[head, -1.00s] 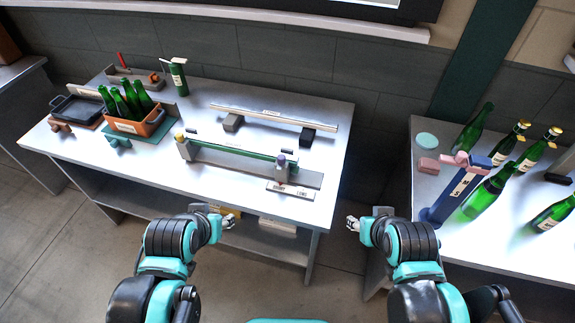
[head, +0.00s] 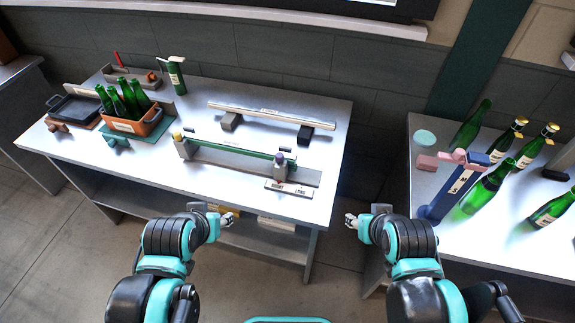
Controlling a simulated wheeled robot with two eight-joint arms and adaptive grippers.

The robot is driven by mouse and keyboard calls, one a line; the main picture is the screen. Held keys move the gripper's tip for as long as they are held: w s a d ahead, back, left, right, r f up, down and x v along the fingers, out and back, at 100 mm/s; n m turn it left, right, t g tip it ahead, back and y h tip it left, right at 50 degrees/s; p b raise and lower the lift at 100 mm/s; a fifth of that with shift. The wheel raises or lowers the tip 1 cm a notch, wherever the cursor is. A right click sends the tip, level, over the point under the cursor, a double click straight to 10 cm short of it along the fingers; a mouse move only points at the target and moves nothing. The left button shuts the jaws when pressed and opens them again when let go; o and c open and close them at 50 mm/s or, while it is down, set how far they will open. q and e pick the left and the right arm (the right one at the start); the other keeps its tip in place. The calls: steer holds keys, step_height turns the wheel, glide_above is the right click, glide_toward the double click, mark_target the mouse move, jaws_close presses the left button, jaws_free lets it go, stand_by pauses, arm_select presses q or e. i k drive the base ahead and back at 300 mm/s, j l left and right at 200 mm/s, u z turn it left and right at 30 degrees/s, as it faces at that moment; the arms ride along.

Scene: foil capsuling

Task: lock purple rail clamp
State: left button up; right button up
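The purple rail clamp (head: 280,157) is a small purple-topped knob on a grey post at the right end of the green rail (head: 232,148). A yellow-topped clamp (head: 178,136) stands at the rail's left end. Whether the purple clamp is locked is too small to tell. My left gripper (head: 229,219) is in front of the table's front edge, well short of the rail. My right gripper (head: 350,219) is in the gap between the two tables. Both grippers look empty; their finger openings are too small to judge.
A label plate (head: 289,187) lies in front of the purple clamp. A pale bar on two blocks (head: 262,116) lies behind the rail. An orange crate of green bottles (head: 135,125) stands left. The right table holds bottles and a blue stand (head: 450,193).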

mark_target(279, 157)
steer(key=k+l+z, duration=0.2)
steer(key=l, duration=0.4)
steer(key=l+z, duration=0.15)
steer(key=l, duration=0.45)
